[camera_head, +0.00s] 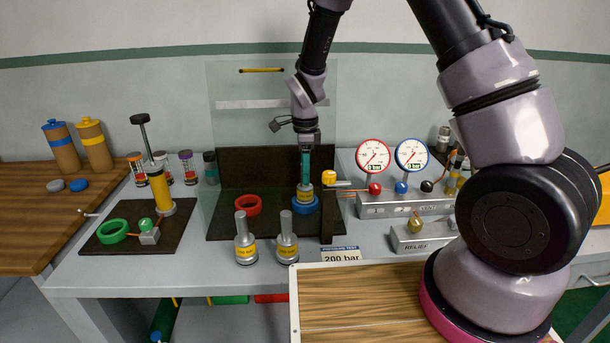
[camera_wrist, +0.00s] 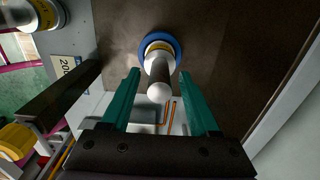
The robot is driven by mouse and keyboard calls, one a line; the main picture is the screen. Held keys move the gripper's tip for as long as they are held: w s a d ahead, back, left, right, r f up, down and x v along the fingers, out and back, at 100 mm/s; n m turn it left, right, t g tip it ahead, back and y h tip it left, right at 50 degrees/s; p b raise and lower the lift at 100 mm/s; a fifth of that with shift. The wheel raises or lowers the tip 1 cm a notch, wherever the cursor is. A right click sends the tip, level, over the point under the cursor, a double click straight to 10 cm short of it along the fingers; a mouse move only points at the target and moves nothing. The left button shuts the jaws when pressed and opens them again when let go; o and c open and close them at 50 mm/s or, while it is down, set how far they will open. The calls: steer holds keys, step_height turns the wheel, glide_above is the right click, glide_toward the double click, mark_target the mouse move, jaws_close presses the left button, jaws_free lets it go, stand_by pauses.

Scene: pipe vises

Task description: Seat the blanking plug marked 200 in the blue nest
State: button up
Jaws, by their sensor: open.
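A grey plug with a yellow label (camera_head: 304,194) stands upright in the blue nest (camera_head: 306,208), on the dark plate. In the wrist view the blue ring (camera_wrist: 147,44) surrounds the plug's base and its pale knob (camera_wrist: 160,92) points toward the camera. The label's marking is too small to read. My gripper (camera_head: 306,178) is right above this plug, pointing down. Its green fingers (camera_wrist: 159,74) are open, one on each side of the plug's stem, with gaps visible. Two similar plugs (camera_head: 245,245) (camera_head: 287,243) with yellow labels stand at the bench's front.
A red nest (camera_head: 248,205) sits empty left of the blue one. A clear screen (camera_head: 225,110) and a dark post (camera_head: 327,222) stand close by. A "200 bar" card (camera_head: 341,256) is at the front edge. Gauges (camera_head: 373,157) and valves are to the right, a hand pump (camera_head: 158,190) left.

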step_height(320, 180, up, 11)
steer(key=s+d+r+n+t+y, duration=0.25)
steer(key=d+r, duration=0.45)
steer(key=r, duration=0.4)
steer(key=s+d+r+n+t, duration=0.2)
steer(key=s+d+r+n, duration=0.3)
steer(key=s, duration=0.4)
steer(key=s+d+r+n+t, duration=0.2)
steer(key=s+d+r+n, duration=0.4)
steer(key=s, duration=0.3)
steer(key=shift+s+d+r+t, duration=0.15)
steer(key=shift+d+r+t, duration=0.2)
steer(key=shift+d, duration=0.4)
steer(key=shift+h, duration=0.25)
